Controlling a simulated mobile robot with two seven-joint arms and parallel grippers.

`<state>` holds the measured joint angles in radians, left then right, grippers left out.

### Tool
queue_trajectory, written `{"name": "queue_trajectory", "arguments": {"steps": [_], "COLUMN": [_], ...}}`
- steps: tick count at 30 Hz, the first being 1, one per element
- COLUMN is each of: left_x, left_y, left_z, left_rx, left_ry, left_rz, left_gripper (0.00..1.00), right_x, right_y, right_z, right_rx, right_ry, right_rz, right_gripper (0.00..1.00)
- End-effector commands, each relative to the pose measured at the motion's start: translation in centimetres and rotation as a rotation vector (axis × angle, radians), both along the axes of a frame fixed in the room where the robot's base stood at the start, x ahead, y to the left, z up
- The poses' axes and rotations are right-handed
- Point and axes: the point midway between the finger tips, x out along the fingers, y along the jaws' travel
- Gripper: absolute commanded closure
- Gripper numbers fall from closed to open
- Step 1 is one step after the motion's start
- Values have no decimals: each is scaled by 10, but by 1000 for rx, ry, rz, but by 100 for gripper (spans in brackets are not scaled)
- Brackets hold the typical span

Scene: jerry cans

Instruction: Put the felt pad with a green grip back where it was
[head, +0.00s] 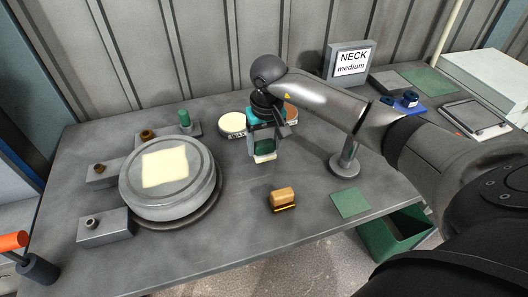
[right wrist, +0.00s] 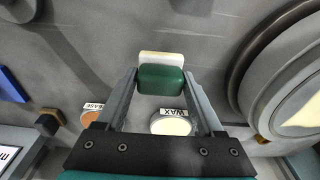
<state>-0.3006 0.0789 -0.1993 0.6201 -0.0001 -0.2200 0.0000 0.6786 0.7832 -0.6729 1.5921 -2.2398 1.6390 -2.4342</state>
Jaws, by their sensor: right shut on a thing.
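The felt pad (head: 264,158) is pale, with a dark green grip (head: 264,146) on top. My right gripper (head: 263,141) is shut on the green grip, near the back middle of the table. In the right wrist view the green grip (right wrist: 161,79) sits between both fingers, with the pale felt (right wrist: 161,57) beyond it. I cannot tell whether the felt touches the table. A flat green square (head: 351,203) lies bare near the table's front right edge. My left gripper is not in view.
A round grey drum (head: 168,200) with a pale yellow patch stands left, among several grey blocks. The wax tin (head: 232,123) is close beside the gripper. A tan-handled brush (head: 283,196) lies in front, and a grey post (head: 345,160) stands right.

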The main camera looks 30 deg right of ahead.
Motion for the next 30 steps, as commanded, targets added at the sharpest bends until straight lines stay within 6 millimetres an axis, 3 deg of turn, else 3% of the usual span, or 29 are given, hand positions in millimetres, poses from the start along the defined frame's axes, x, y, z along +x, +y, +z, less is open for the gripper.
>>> {"name": "queue_trajectory", "arguments": {"steps": [6,17,18,25,30], "left_x": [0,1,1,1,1], "left_y": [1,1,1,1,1], "left_z": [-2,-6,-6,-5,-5], "left_rx": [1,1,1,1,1], "left_ry": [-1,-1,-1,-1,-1], "left_rz": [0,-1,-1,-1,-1], "left_gripper": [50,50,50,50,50], "right_x": [0,0,0,0,0], "right_y": [1,0,0,0,1], "right_z": [-31,-34,-34,-34,-34], "right_rx": [2,0,0,1,1], "right_ry": [2,0,1,1,1], "right_rz": [-1,0,0,0,0], "right_gripper": [75,75,29,3,1]}}
